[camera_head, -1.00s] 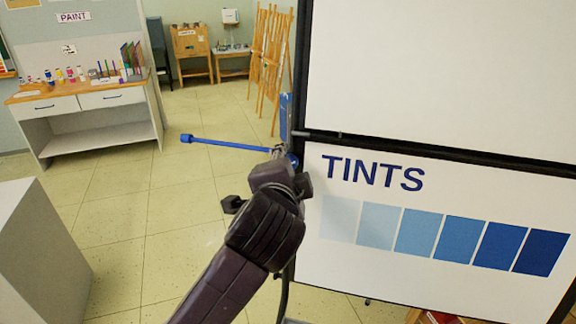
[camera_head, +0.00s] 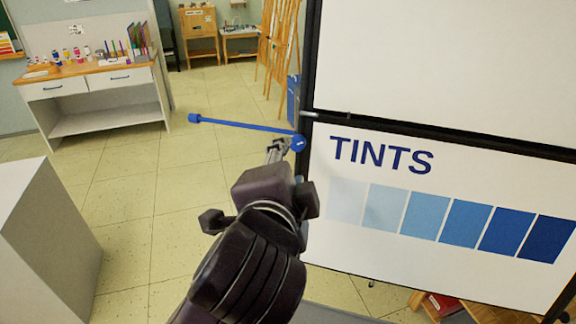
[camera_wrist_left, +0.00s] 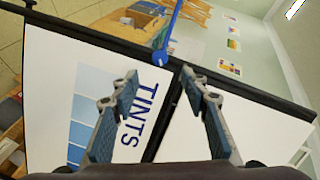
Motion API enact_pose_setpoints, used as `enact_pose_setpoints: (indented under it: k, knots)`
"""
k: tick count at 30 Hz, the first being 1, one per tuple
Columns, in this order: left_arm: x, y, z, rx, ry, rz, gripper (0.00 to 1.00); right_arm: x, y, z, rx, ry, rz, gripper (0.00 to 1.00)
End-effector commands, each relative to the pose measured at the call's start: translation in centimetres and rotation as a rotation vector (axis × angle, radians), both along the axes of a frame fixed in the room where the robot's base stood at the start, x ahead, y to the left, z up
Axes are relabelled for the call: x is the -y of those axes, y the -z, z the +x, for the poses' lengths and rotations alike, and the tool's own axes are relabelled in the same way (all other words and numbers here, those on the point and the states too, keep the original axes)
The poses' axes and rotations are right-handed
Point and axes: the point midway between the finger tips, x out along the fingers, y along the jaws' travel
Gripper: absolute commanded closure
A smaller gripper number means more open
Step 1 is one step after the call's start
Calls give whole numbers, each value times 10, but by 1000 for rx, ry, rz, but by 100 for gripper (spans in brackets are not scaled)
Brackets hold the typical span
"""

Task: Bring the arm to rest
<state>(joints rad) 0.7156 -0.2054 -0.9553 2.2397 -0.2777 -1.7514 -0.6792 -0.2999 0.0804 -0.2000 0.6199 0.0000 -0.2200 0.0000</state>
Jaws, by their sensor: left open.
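My left gripper (camera_head: 278,150) is open and empty, just below and left of the round hub of a blue lever (camera_head: 240,126) in the head view. The lever sticks out to the left from the edge of the standing board (camera_head: 400,275), with a knob at its far end. In the left wrist view, my open fingers (camera_wrist_left: 158,82) point toward the board, with the blue lever (camera_wrist_left: 171,27) and its hub beyond the tips. No contact shows between the fingers and the lever. My right gripper is not in view.
The board's black-framed panels fill the right side. A grey block (camera_head: 45,240) stands at the left. A paint counter (camera_head: 95,80) and wooden easels (camera_head: 276,45) are farther back. Open tiled floor (camera_head: 150,210) lies between.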

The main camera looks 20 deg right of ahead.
Motion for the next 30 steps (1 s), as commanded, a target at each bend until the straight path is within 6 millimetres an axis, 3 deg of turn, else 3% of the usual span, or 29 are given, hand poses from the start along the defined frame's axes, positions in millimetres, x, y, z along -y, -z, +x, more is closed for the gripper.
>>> enact_pose_setpoints:
  k: [12,16,20,24,30]
  knots:
    - [-2,-1,-5,-2,-1,0,58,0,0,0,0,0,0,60]
    - [-2,23,13,-50,-25,-8,58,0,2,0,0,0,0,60]
    - [-4,88,53,-172,-84,-40,58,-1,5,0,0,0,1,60]
    - [-17,188,92,-331,-162,-88,58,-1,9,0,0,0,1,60]
    - [-50,337,108,-535,-278,-161,58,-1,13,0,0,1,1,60]
